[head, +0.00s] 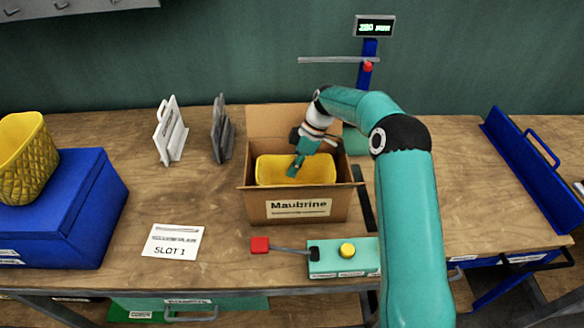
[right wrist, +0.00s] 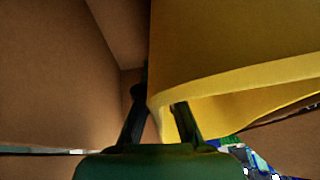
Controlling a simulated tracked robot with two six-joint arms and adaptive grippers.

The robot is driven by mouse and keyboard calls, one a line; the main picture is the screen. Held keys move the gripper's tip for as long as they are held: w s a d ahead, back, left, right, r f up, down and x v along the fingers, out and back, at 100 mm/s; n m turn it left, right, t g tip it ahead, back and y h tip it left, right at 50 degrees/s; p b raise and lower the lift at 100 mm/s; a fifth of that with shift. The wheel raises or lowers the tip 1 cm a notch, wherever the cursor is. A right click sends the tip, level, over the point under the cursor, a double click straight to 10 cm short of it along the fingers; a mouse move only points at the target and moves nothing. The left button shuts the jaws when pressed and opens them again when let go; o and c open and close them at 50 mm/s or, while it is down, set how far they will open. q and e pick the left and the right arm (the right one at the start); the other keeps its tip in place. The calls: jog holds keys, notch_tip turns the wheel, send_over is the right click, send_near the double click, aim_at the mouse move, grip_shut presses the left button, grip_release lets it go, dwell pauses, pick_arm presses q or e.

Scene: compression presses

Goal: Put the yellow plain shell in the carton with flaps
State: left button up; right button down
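The plain yellow shell (head: 325,169) sits inside the open carton with flaps (head: 262,207), which is labelled "Maubrine" and stands mid-table. My right gripper (head: 296,167) reaches down into the carton at the shell's left part. In the right wrist view the shell (right wrist: 230,45) fills the upper right, beside the brown carton wall (right wrist: 60,70). The right gripper's fingers (right wrist: 160,115) are apart, one on each side of the shell's edge, with a gap showing. The shell's underside is hidden. My left gripper is not in view.
A yellow woven-pattern shell (head: 27,160) stands on a blue box (head: 75,210) at the left. White (head: 170,132) and grey (head: 222,130) upright plates stand behind. A teal control box (head: 335,262) with a yellow button and red-ended lever lies before the carton. A blue tray-like panel (head: 530,165) is at right.

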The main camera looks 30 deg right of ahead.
jog(key=shift+f, duration=0.2)
jog(key=c, duration=1.3)
grip_release()
jog(key=shift+r, duration=0.1)
jog(key=shift+r+p, duration=0.55)
jog(key=v, duration=1.2)
